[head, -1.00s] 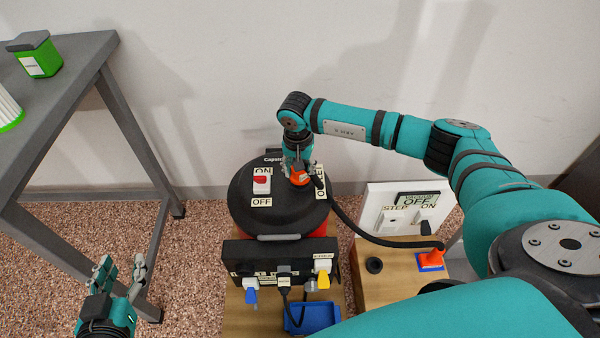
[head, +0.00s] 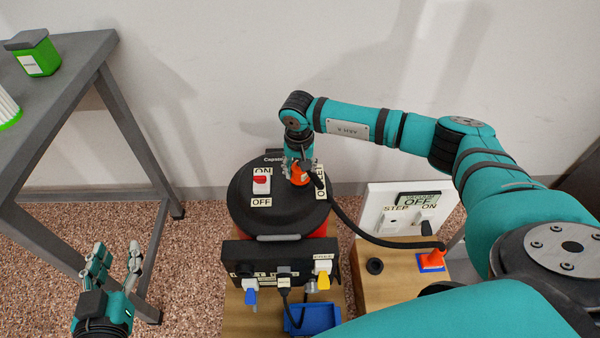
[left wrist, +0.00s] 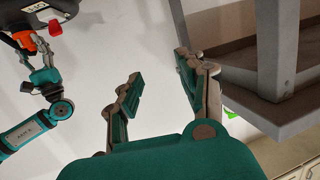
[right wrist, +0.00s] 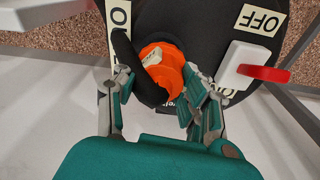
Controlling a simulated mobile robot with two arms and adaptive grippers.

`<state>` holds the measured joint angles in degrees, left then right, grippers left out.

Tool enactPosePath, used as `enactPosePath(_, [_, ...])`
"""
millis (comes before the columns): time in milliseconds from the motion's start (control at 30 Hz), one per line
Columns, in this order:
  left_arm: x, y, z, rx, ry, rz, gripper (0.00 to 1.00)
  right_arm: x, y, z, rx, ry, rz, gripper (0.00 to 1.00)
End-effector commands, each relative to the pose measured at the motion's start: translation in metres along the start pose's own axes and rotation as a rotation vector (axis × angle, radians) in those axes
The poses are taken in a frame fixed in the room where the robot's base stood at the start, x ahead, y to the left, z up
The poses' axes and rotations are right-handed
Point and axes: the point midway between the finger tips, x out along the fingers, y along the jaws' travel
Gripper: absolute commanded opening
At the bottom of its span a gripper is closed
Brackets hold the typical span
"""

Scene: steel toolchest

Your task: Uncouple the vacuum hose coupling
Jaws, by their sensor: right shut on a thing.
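The orange hose coupling (head: 299,174) sits on top of the round black vacuum lid (head: 240,208), beside the outlet label. The black hose (head: 345,222) runs from it down to the right. My right gripper (head: 298,164) reaches down from above and is shut on the coupling. In the right wrist view the orange coupling (right wrist: 161,68) lies between the two fingers (right wrist: 167,100), with the black hose end at its left. My left gripper (head: 118,258) is open and empty at the lower left, away from the vacuum; its spread fingers show in the left wrist view (left wrist: 158,88).
A red switch (head: 261,180) stands on the lid between ON and OFF labels. A black panel with plugs (head: 283,262) and a blue tray (head: 314,318) are in front. An orange cone on a blue base (head: 431,259) is at right. A grey table (head: 75,75) stands at left.

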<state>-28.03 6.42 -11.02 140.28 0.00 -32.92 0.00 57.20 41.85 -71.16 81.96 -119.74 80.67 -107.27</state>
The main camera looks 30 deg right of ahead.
Motion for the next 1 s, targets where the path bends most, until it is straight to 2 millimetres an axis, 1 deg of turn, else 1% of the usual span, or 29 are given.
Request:
enactPosePath(733, [0.002,0.004,-0.022,-0.002,0.122,0.009,0.4,-0.001,-0.001,-0.001,-0.126,0.003,-0.02,0.01])
enactPosePath(1000, [0.003,0.004,-0.028,-0.002,0.15,0.01,0.4,-0.001,-0.001,-0.001,-0.147,0.002,-0.022,0.01])
